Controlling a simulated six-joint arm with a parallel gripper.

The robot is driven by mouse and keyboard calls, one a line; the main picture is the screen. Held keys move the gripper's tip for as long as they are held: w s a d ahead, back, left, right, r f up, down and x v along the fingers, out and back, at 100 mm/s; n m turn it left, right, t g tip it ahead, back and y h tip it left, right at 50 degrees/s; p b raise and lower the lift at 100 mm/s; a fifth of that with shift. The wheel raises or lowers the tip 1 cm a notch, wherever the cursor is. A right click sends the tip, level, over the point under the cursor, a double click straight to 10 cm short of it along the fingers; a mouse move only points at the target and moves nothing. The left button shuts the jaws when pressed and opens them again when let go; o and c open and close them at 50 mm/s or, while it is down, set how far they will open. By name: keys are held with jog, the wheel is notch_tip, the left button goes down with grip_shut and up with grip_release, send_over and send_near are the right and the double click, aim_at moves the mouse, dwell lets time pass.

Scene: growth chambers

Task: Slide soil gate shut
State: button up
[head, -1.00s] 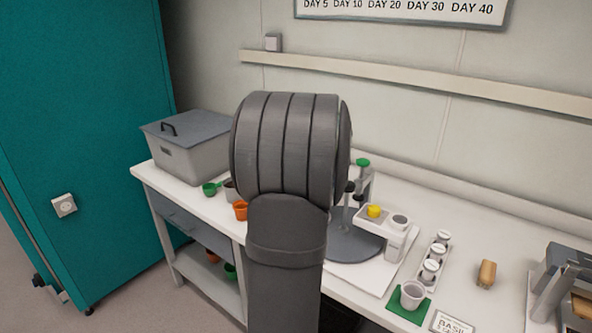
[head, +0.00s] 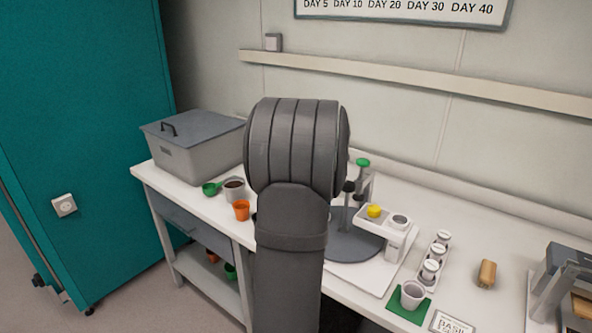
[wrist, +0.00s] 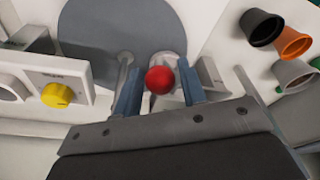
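In the wrist view a round red knob (wrist: 160,80) sits between the two blue fingers of my gripper (wrist: 160,84). The fingers stand close on either side of it. I cannot tell whether they touch it or have a small gap. What the knob is fixed to is mostly hidden, so the soil gate itself cannot be made out. In the head view my own arm hides the gripper and the knob.
A dispenser with a yellow knob (wrist: 57,95) is left in the wrist view. A grey disc (head: 350,243), a white cup (head: 412,294) and a lidded bin (head: 190,150) share the bench.

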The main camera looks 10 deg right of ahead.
jog(key=c, duration=0.4)
jog(key=shift+w, duration=0.1)
jog(key=shift+w+a, duration=1.85)
jog(key=shift+a, duration=0.05)
jog(key=o, duration=0.7)
notch_tip(320, 180, up, 8)
jog(key=shift+f, duration=0.1)
